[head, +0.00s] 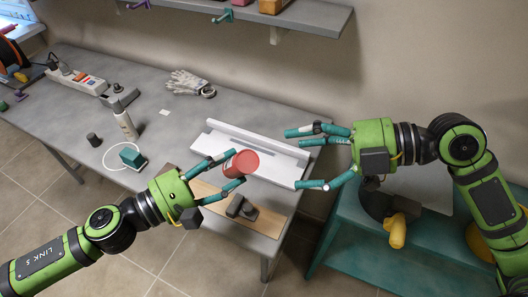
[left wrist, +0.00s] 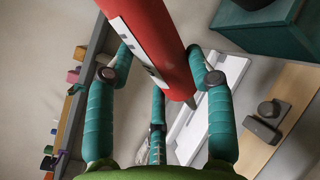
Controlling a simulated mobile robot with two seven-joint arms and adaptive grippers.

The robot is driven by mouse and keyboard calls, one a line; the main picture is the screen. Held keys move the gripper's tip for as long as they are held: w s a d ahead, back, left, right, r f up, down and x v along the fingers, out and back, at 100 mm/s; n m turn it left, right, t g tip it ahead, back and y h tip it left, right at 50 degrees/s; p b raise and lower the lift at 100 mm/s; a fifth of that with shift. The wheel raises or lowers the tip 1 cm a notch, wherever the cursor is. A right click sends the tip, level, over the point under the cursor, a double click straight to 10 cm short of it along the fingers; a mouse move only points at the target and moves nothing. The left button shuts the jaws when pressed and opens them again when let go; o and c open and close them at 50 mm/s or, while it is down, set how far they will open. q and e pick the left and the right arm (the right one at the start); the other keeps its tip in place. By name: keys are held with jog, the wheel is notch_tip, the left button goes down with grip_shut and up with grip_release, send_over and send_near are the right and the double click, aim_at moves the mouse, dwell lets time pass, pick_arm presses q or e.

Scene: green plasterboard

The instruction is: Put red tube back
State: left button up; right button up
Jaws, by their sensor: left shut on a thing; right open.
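The red tube (head: 243,163) is held between the teal fingers of my left gripper (head: 236,169), above the table by the white holder. In the left wrist view, the red tube (left wrist: 158,42) has a white label with dark marks and a narrow tip. The fingers of my left gripper (left wrist: 170,72) close around it. The white holder (head: 219,141), a long tray with a slot, lies on the table behind the tube. My right gripper (head: 322,158) is open and empty, its fingers pointing left near the holder's right end.
A wooden board (head: 208,200) with a dark tool (head: 241,208) lies at the table's front. A shelf (head: 300,16) overhangs the back. A teal cabinet (head: 350,250) stands right.

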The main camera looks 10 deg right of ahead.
aim_at(240, 160)
jog(key=x, duration=1.2)
jog(key=c, duration=1.4)
pick_arm(q)
jog(key=o, duration=1.4)
pick_arm(e)
jog(key=shift+c, duration=0.7)
jog(key=shift+d, duration=0.1)
pick_arm(q)
jog(key=shift+a, duration=0.1)
